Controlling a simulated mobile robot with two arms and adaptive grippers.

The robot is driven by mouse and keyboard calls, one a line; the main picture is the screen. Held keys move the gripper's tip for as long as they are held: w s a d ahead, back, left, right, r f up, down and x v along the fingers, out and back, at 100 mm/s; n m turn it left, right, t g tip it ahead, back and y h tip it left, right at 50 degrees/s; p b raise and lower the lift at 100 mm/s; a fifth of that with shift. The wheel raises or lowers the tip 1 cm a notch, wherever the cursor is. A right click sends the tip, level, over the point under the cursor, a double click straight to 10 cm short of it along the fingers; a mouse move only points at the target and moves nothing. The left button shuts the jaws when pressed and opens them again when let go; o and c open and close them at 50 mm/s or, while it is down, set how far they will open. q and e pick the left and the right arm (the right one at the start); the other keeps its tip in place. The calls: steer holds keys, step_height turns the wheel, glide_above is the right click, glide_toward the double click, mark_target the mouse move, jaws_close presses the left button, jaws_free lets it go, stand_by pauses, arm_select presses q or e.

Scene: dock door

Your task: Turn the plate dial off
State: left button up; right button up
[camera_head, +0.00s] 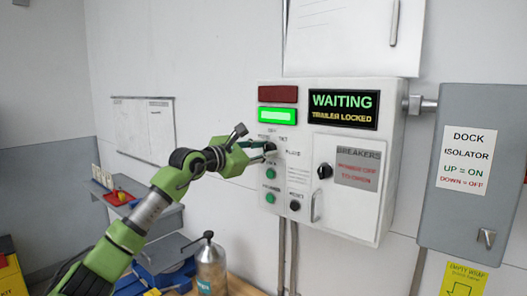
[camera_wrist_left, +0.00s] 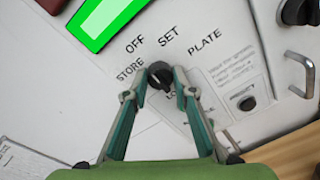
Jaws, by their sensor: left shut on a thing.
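The plate dial is a small black knob (camera_wrist_left: 160,75) on the white control box (camera_head: 347,222). In the left wrist view the labels OFF, SET, STORE and PLATE are printed around and above it. My left gripper (camera_head: 267,149) reaches in from the left and is shut on the knob; in the left wrist view its two green fingers (camera_wrist_left: 160,82) are on either side of it. Which label the knob points to is not clear. The fingers partly hide the knob in the head view. My right gripper is not in view.
The box has a lit green lamp (camera_head: 277,116), a dark red lamp (camera_head: 278,94), a display (camera_head: 343,109) reading WAITING, TRAILER LOCKED, and a breaker door with a black knob (camera_head: 324,171). A grey dock isolator (camera_head: 459,215) hangs right. A bottle (camera_head: 211,268) stands below my arm.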

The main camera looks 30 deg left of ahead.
arm_select(q)
steer(key=o, duration=1.1)
steer(key=shift+s+a+r, duration=0.1)
steer(key=shift+s+a, duration=0.25)
steer(key=shift+s, duration=1.6)
steer(key=shift+s+a+r, duration=0.1)
steer(key=shift+s+a, duration=0.25)
steer(key=shift+s, duration=1.65)
steer(key=shift+s+a+r, duration=0.1)
steer(key=shift+s+a, duration=0.25)
steer(key=shift+s, duration=1.6)
